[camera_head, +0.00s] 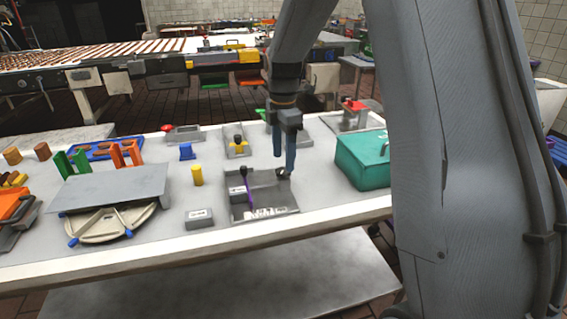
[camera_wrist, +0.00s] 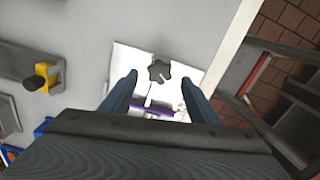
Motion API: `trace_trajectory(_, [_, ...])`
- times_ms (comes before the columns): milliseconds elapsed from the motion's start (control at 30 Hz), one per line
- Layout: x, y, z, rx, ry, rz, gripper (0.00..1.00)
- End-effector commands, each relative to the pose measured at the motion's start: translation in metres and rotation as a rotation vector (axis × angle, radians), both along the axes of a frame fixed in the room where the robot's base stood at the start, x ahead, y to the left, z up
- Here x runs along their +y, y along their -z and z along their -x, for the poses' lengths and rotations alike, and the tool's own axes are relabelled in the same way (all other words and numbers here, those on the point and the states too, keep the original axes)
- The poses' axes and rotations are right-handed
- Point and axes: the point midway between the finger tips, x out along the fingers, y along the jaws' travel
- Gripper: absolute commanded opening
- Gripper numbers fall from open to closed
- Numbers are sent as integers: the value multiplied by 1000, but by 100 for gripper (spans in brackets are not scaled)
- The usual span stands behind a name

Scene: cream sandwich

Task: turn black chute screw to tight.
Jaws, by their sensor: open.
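The black chute screw (camera_wrist: 160,71) is a dark lobed knob with a light line across it, on a grey metal chute fixture (camera_head: 262,207) on the table. In the head view the screw (camera_head: 283,173) shows at the fixture's back right, just below my fingertips. My gripper (camera_head: 283,165) points down over it with its fingers apart. In the wrist view my gripper (camera_wrist: 161,79) has one blue-grey finger on each side of the screw, with a gap to each and nothing held. I cannot tell the height of the fingertips against the screw.
A teal box (camera_head: 361,160) stands right of the fixture. A small grey block (camera_head: 198,218) and a yellow cylinder (camera_head: 197,175) stand to its left. Behind is a grey fixture with a yellow part and black knob (camera_head: 238,146).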

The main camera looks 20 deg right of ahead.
Motion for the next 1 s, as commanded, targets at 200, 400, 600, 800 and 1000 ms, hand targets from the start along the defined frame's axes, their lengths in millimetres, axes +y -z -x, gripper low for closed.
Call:
trace_trajectory(200, [1, 25, 1, 1, -1, 0, 55])
trace_trajectory(400, [2, 33, 0, -1, -3, 0, 55])
trace_trajectory(600, [3, 33, 0, -1, -3, 0, 52])
trace_trajectory(800, [3, 32, 0, -1, -4, 0, 18])
trace_trajectory(1000, [2, 32, 0, 0, 4, 1, 14])
